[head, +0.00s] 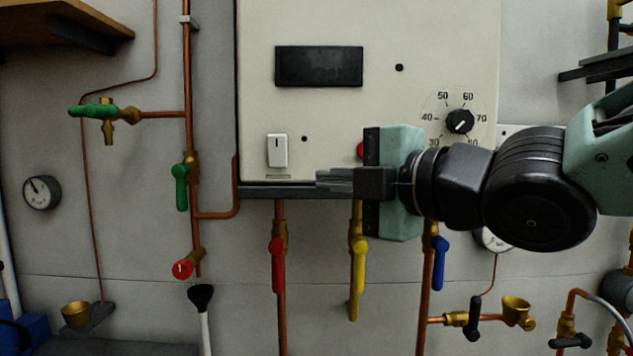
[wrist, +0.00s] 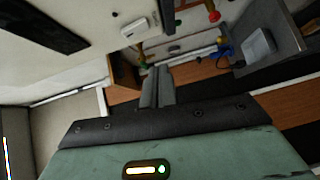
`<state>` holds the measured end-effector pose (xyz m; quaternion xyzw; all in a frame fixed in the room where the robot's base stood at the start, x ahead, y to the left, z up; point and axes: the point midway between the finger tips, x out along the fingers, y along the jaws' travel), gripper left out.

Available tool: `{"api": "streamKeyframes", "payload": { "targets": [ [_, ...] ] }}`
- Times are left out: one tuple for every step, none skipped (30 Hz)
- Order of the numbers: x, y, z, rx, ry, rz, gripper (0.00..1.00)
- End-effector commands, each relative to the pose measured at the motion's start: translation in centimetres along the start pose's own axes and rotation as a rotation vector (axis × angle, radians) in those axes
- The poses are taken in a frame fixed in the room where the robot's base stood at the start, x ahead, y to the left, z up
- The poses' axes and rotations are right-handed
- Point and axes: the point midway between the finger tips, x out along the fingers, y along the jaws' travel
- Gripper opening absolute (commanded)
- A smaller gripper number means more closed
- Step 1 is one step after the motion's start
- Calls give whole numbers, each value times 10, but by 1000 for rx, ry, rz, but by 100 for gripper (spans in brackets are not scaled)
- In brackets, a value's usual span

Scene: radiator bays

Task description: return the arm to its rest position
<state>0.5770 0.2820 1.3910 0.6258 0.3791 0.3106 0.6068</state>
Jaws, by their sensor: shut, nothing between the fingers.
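My arm comes in from the right side of the head view and reaches left across the lower part of a cream boiler panel (head: 330,120). My gripper (head: 320,179) points left, with its dark fingers together and nothing between them. It shows in front of the panel's lower edge, just below the white switch (head: 277,151). In the wrist view the closed fingers of my gripper (wrist: 157,75) point away towards the room, with the white switch (wrist: 135,27) up and to the left. My arm hides part of the panel's lower right and a gauge.
Below the panel are pipes with a red lever (head: 277,262), a yellow lever (head: 357,265) and a blue lever (head: 438,262). Green-handled valves (head: 181,187) and a gauge (head: 41,192) are at left. A wooden shelf (head: 65,22) juts out at upper left. A dial (head: 459,121) sits above my wrist.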

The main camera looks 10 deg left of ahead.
Motion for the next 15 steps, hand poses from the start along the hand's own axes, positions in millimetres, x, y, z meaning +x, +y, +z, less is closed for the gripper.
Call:
{"api": "streamKeyframes", "payload": {
  "targets": [
    [-2, -1, 0, 1, -1, 0, 0],
    [-3, 0, 0, 1, 0, 1, 0],
    [-4, 0, 0, 1, 0, 1, 0],
    [-4, 0, 0, 1, 0, 1, 0],
    [-4, 0, 0, 1, 0, 1, 0],
    [-4, 0, 0, 1, 0, 1, 0],
    [-4, 0, 0, 1, 0, 1, 0],
    [-4, 0, 0, 1, 0, 0, 0],
    [-4, 0, 0, 1, 0, 0, 0],
    [-3, 0, 0, 1, 0, 0, 0],
    [-3, 0, 0, 1, 0, 0, 0],
    [-3, 0, 0, 1, 0, 0, 0],
    [-4, -3, 1, 10, -6, -7, 0],
    [-5, -7, 3, 29, -17, -21, 0],
    [-6, -16, 7, 70, -41, -48, 0]
  ]
}}
